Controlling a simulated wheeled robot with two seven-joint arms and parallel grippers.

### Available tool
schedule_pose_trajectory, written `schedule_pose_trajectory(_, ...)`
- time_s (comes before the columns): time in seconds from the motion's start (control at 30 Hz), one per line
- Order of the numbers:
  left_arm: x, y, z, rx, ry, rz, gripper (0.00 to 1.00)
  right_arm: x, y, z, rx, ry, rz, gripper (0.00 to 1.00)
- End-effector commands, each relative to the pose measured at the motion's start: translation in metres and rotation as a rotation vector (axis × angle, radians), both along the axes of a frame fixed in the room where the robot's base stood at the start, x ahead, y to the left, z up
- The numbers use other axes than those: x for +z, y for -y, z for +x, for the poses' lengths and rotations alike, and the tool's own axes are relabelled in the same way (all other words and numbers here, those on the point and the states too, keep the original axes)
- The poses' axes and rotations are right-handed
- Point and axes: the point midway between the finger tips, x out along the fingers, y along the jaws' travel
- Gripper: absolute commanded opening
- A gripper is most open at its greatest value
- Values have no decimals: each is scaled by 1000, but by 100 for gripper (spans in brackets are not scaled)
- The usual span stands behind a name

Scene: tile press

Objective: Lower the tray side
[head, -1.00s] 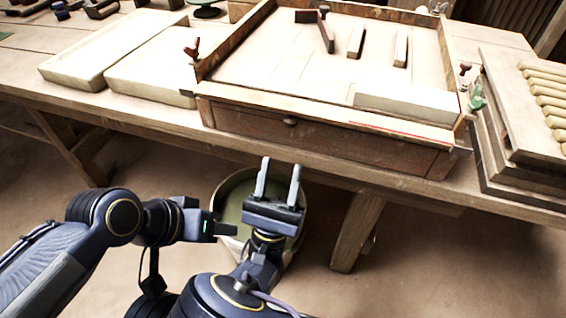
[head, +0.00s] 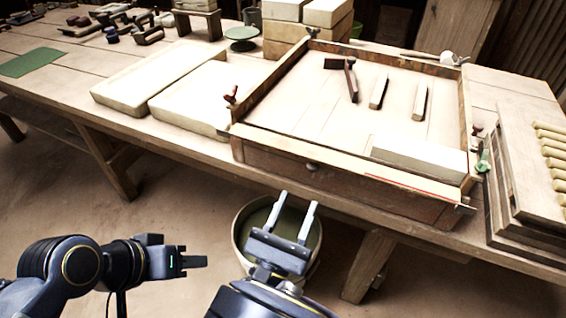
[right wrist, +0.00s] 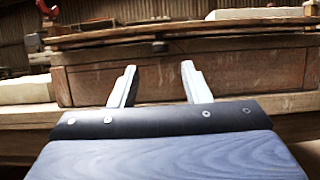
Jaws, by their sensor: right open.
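A shallow wooden tray (head: 262,106) lies on the bench. Its front side (head: 350,186) stands upright, with a small dark knob (head: 312,166) at its top edge; the right wrist view shows this front side (right wrist: 225,76) too. Red wing-nut clamps sit at the tray's left front corner (head: 231,97) and right front corner (head: 477,131). My right gripper (head: 299,197) is open and empty, in front of the front side and apart from it, fingers pointing at it. My left gripper (head: 196,262) is at lower left, away from the tray; its jaws are seen too edge-on to judge.
A pale block (head: 418,157) lies in the tray's right front, with a mallet (head: 350,80) and two bars behind. Two pale slabs (head: 150,80) lie left of the tray. A stacked rack (head: 520,185) stands close on the right. A bucket (head: 240,238) is on the floor below.

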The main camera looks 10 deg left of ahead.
Motion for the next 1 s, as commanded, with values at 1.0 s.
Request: schedule_pose_trajectory(1.0, -5, 0, 0, 0, -1, 0, 39, 29, 24, 68, -4, -14, 2, 33)
